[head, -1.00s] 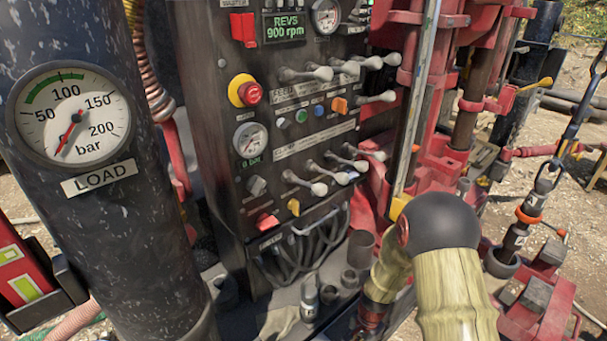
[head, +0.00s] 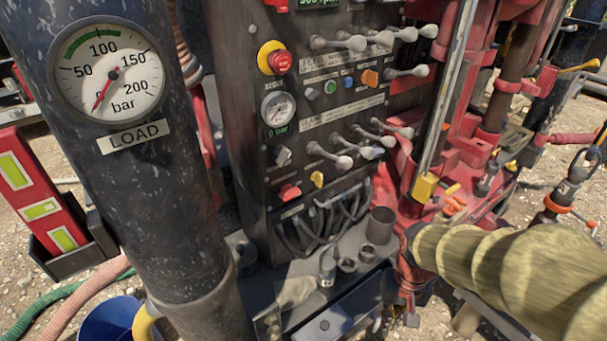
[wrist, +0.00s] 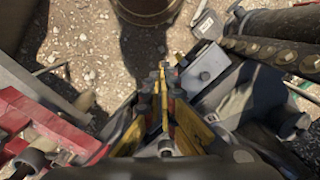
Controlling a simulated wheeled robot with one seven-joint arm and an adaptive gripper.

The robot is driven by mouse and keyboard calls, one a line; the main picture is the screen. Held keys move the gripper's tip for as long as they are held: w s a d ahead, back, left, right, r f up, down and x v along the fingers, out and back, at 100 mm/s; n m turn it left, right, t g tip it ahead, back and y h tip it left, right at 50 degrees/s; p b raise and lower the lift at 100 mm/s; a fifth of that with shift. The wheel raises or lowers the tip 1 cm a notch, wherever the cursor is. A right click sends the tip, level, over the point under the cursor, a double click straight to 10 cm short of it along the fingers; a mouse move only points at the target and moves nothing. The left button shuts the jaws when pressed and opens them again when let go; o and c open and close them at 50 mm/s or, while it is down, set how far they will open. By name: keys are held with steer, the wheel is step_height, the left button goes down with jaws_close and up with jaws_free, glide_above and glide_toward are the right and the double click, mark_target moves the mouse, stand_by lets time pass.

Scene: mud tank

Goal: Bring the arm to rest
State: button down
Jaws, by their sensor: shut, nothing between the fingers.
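My gripper (wrist: 162,78) shows in the wrist view with its yellow and black fingers together and nothing between them. It points at gravelly ground, and its tips appear clear of the things around it. In the head view my arm, in a ribbed straw-coloured sleeve, reaches in from the right edge towards the front of the red machinery.
A control panel (head: 330,110) with several levers stands in the middle. A dark column with a LOAD gauge (head: 109,76) stands left. A red mast (head: 495,100) rises right. In the wrist view, a grey box (wrist: 207,62) lies close right of the fingers; a round container (wrist: 148,8) stands above.

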steer(key=s+r+t, duration=0.2)
steer(key=r+t, duration=0.1)
steer(key=r, duration=0.6)
steer(key=s+r+n+t, duration=0.1)
steer(key=s+r+t, duration=0.2)
steer(key=r, duration=0.6)
steer(key=shift+s+a+n, duration=0.2)
steer(key=shift+a+n, duration=0.1)
steer(key=shift+a, duration=0.15)
steer(key=shift+a, duration=0.15)
